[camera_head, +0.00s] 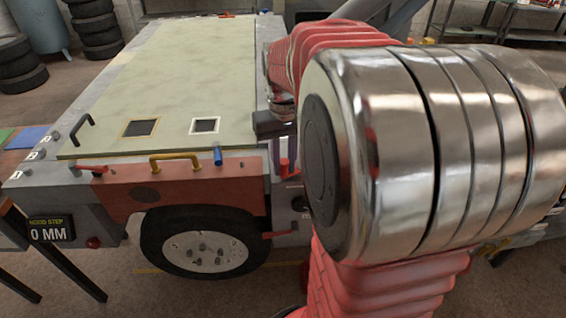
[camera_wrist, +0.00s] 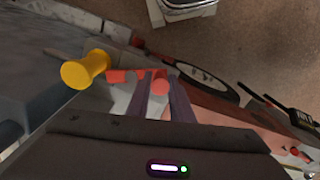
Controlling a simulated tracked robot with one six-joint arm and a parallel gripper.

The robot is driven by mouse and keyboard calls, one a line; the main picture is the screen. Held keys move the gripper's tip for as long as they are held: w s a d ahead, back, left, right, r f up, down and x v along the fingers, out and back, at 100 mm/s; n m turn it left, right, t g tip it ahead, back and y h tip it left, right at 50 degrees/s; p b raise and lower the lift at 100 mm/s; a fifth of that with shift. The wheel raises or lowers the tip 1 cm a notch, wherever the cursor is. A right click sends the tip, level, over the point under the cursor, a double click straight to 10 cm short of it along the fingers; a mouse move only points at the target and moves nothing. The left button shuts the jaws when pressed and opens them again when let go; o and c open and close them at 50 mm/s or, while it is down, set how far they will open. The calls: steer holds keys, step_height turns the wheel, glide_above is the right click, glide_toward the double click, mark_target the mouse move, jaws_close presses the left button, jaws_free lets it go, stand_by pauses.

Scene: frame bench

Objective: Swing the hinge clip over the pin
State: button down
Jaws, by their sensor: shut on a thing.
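My gripper (camera_wrist: 167,88) shows in the wrist view as two dark purple fingers, close together around a red piece (camera_wrist: 160,84) with a rounded end. That piece looks like the handle of the hinge clip; a red arm (camera_wrist: 122,76) reaches left from it. In the head view, a small red piece (camera_head: 284,165) shows just below my dark gripper body, at the right corner of the bench. A yellow round-headed peg (camera_wrist: 84,70) stands left of the red arm in the wrist view, apart from it. I cannot tell whether it is the pin. My arm hides much of this corner in the head view.
The pale panel (camera_head: 185,85) covers the bench top. A wheel (camera_head: 198,245) sits below. The sign (camera_head: 50,229) reads 0 MM.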

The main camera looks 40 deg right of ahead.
steer(key=shift+w+d+m, duration=0.15)
steer(key=shift+w+m, duration=0.25)
steer(key=shift+m, duration=0.55)
steer(key=shift+w+d+m, duration=0.1)
steer(key=shift+w+m, duration=0.3)
steer(key=shift+m, duration=0.55)
steer(key=c, duration=1.8)
jaws_free()
steer(key=shift+c, duration=0.2)
step_height(320, 180, up, 14)
steer(key=shift+w+f, duration=0.1)
